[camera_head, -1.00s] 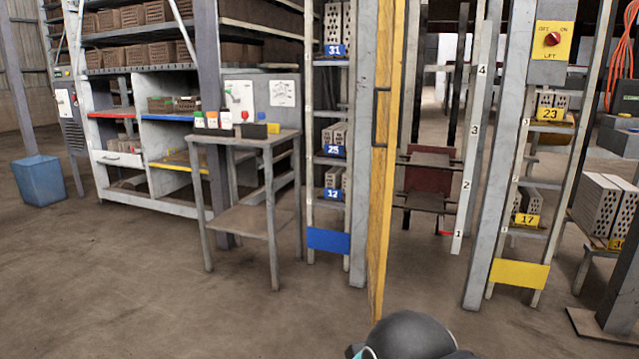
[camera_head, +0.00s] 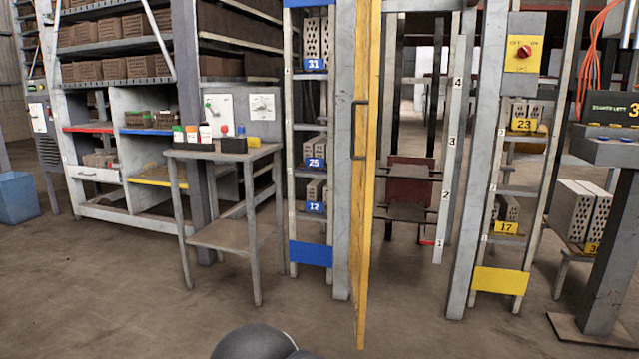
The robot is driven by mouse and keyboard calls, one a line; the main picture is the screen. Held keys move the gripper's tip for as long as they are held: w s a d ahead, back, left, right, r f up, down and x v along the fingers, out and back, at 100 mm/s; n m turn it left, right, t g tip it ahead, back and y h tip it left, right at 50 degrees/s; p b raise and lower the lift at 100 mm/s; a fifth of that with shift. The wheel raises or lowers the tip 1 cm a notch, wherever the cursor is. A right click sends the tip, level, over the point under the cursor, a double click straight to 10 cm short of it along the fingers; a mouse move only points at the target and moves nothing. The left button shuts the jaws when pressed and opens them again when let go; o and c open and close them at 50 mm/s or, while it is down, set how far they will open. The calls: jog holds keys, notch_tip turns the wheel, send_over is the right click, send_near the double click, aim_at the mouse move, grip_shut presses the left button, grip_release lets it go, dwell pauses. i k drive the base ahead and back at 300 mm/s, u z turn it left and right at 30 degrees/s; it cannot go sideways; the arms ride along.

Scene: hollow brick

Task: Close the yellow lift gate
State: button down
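The yellow lift gate (camera_head: 367,180) stands open, swung out toward me and seen nearly edge-on, beside the left post of the lift frame. A dark handle (camera_head: 357,130) shows on the left side of the gate. The lift opening (camera_head: 410,250) to the right of the gate is uncovered, with a scale numbered 1 to 4 and a dark red platform part (camera_head: 410,190) inside. A dark rounded part of my arm shows at the bottom edge. My gripper's fingers are not in view.
A grey side table (camera_head: 228,150) with small bottles stands left of the gate. A lift switch box (camera_head: 523,55) is on the right post. A console on a pillar (camera_head: 605,250) stands at the right. The floor (camera_head: 150,290) in front is clear.

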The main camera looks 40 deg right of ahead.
aim_at(366, 192)
jog(key=z, duration=0.15)
jog(key=i, duration=0.65)
jog(key=z, duration=0.9)
jog(key=i, duration=0.4)
jog(key=z, duration=0.4)
